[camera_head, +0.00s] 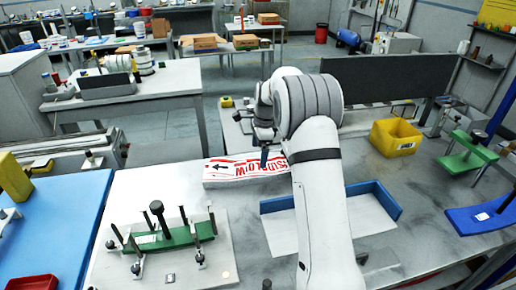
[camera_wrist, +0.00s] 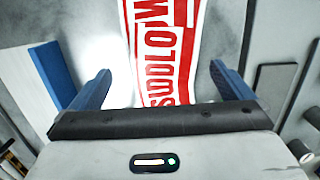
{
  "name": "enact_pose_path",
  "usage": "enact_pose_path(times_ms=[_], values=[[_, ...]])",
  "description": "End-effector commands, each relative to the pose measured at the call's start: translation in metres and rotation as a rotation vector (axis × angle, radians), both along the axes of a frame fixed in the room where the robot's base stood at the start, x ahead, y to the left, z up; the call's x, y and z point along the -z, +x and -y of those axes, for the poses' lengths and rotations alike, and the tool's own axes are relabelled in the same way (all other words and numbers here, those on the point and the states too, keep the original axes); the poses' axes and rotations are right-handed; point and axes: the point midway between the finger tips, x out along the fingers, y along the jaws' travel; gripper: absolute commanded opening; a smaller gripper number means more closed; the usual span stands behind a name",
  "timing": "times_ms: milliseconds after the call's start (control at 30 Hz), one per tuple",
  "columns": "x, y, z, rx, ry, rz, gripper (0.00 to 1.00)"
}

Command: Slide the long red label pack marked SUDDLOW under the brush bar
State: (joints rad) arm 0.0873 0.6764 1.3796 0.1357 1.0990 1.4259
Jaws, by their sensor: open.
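The long label pack (camera_head: 232,172), white with red SUDDLOW lettering and a black arrow at its left end, lies flat on the grey table in the head view. My arm hides its right end. My gripper (camera_head: 264,156) is over its right part. In the wrist view the pack (camera_wrist: 163,45) runs between the two blue fingers of my gripper (camera_wrist: 160,75), which are wide apart with a gap on each side. A green bar (camera_head: 165,237) with black-knobbed posts stands on a white plate at the front left, apart from the pack; I cannot tell surely whether it is the brush bar.
A blue-edged white tray (camera_head: 376,210) lies right of my arm, with a yellow bin (camera_head: 396,138) behind it. A green fixture (camera_head: 467,155) stands at the far right. A blue surface (camera_head: 65,225) borders the left. Bare table separates the pack from the white plate.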

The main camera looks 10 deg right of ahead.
Motion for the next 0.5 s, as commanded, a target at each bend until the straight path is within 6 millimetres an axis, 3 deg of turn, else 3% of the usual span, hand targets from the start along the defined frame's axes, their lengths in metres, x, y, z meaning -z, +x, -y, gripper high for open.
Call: enact_pose_path(times_ms=[500], values=[[0.067, -0.001, -0.009, -0.002, 0.0, -0.002, 1.0]])
